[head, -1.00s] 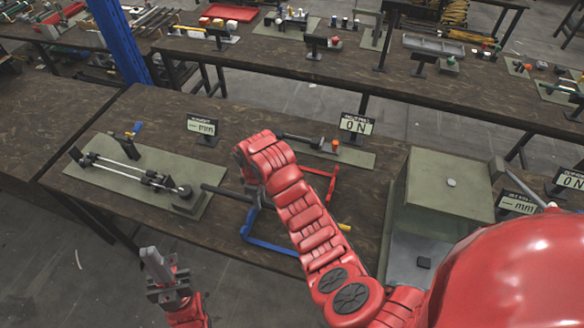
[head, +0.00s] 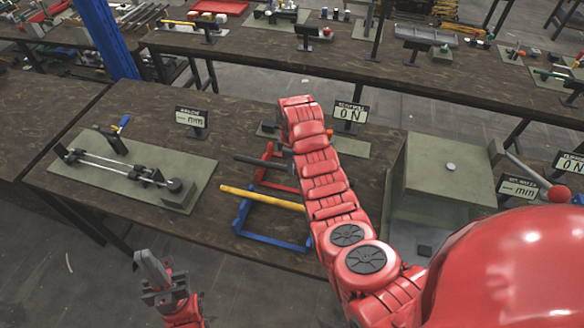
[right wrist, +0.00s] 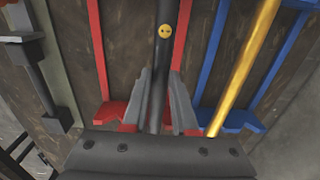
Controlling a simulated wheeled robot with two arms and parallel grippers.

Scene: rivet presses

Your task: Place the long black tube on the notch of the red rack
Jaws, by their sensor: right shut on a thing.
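The long black tube (head: 262,163) extends left from behind my right arm, over the red rack (head: 266,178). In the right wrist view the tube (right wrist: 157,95) runs between my right gripper's fingers (right wrist: 155,100), which are shut on it. There it lies between the two long bars of the red rack (right wrist: 98,50), roughly parallel to them. I cannot tell whether the tube touches the rack. My right gripper is hidden behind its arm in the head view. My left gripper (head: 150,264) is at the lower left, off the table's front edge, fingers together and empty.
A blue rack (head: 268,232) holding a yellow tube (head: 262,197) stands just in front of the red rack. A green plate with rods (head: 130,170) lies at left, a green box (head: 440,180) at right. Display signs (head: 192,117) stand behind.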

